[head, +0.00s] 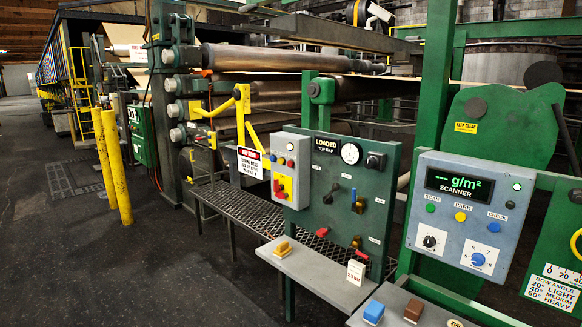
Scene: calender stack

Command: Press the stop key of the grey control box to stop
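A small light-grey control box (302,160) is mounted on the left side of the dark green "LOADED TOP GAP" panel. It has a few small coloured buttons near its top and a red and yellow switch (282,186) lower on its face. Its key labels are too small to read, so I cannot tell which key is stop. A larger blue-grey scanner box (465,262) is at the right, with a green "--- g/m²" display (459,185) and SCAN, PARK and CHECK keys. Neither of my grippers is in view.
The green panel (338,225) carries a gauge, knobs and levers. Another shelf at the front holds blue and brown blocks. Yellow posts (118,168) stand left; dark floor there is open.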

